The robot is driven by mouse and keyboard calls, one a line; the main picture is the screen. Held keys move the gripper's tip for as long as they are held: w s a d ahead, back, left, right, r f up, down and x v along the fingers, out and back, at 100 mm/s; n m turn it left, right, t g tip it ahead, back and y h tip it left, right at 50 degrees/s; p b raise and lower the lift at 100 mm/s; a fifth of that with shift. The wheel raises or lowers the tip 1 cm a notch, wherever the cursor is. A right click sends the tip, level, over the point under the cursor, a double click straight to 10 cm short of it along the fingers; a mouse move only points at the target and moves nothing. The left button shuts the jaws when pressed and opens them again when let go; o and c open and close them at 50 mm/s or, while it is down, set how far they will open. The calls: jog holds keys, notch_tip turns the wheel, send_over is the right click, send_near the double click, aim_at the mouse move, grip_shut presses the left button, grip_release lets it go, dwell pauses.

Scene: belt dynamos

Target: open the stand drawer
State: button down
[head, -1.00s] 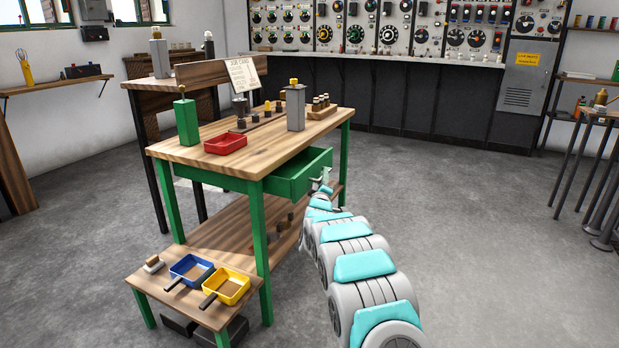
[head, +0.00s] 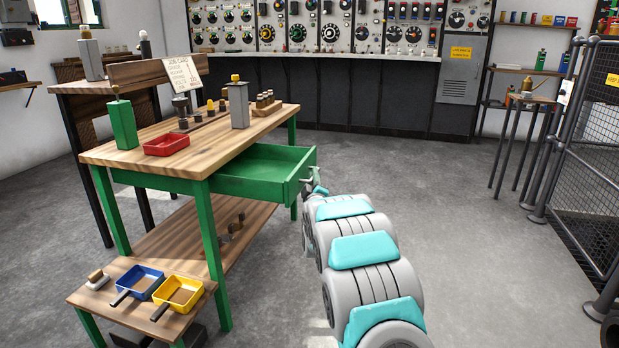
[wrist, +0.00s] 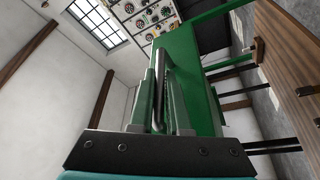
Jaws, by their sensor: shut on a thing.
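The stand is a wooden-topped bench (head: 150,152) with green legs. Its green drawer (head: 240,186) sticks out from the right end under the top, and its inside shows from above. My gripper (head: 312,185) is at the drawer's front face, small and partly hidden behind my arm in the head view. In the wrist view my gripper (wrist: 160,118) is shut on the grey metal bar handle (wrist: 159,85) of the drawer. The green drawer front (wrist: 190,75) fills the middle of that view.
A low side shelf holds a blue tray (head: 141,281) and a yellow tray (head: 179,293). A mesh fence (head: 590,150) stands at the right. The floor (head: 450,220) between is clear.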

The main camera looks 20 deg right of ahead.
jog(key=shift+d, duration=0.1)
jog(key=c, duration=1.2)
grip_release()
jog(key=shift+o, duration=0.2)
jog(key=shift+s, duration=0.1)
jog(key=shift+s+a+f, duration=0.15)
jog(key=shift+s+a, duration=0.05)
jog(key=shift+s, duration=0.25)
jog(key=v, duration=0.6)
jog(key=shift+s, duration=0.3)
